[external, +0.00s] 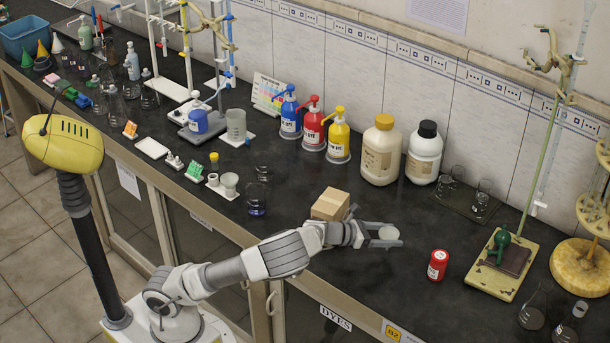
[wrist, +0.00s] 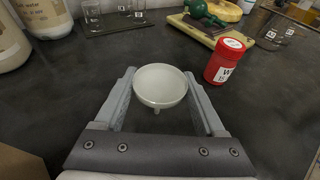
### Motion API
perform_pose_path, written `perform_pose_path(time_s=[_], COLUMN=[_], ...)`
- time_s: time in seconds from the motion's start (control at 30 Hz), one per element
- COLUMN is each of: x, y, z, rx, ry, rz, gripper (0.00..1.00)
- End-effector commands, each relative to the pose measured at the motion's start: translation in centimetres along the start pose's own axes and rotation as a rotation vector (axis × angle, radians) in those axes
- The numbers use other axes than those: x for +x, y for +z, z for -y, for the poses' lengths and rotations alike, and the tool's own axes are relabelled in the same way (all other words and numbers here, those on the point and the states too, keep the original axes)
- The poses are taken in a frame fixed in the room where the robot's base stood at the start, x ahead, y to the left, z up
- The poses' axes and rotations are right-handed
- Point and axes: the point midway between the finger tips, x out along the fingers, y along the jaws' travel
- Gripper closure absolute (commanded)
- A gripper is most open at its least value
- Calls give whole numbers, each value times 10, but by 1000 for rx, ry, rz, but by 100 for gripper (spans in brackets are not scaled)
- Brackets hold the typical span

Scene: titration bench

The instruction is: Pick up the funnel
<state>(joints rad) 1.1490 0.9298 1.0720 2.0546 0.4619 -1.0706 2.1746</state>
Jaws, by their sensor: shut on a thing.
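The funnel (wrist: 160,88) is a small pale white bowl with a short stem below it. In the wrist view it sits between the two fingers of my gripper (wrist: 161,95), near their tips, with its rim against them. In the external view the funnel (external: 388,233) is at the end of my arm, and my gripper (external: 385,236) is shut on it. It is upright and appears to be above the dark bench top. The exact gap below its stem cannot be told.
A red jar (external: 437,265) stands just right of my gripper. A cardboard box (external: 330,204) is close behind it on the left. Large bottles (external: 381,150) stand toward the wall. A yellow board with a green item (external: 501,264) lies farther right.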

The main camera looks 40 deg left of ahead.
Motion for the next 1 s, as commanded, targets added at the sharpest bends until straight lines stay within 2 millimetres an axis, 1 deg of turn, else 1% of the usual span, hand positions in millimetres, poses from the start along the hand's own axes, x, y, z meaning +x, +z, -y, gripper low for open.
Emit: perform_pose_path(time_s=[0.03,0.1,0.13,0.2,0.4,0.6,0.8,1.0], x=[-4,-9,-12,-20,-41,-56,-64,-66], y=[14,29,28,35,54,67,73,75], z=[0,3,12,28,66,93,106,109], rx=[-2,-3,-1,-3,-2,-1,0,-1], ry=[0,-2,-5,-7,-5,-3,-1,2], rz=[5,5,3,2,1,0,0,0], gripper=[79,79,79,79,79,79,79,79])
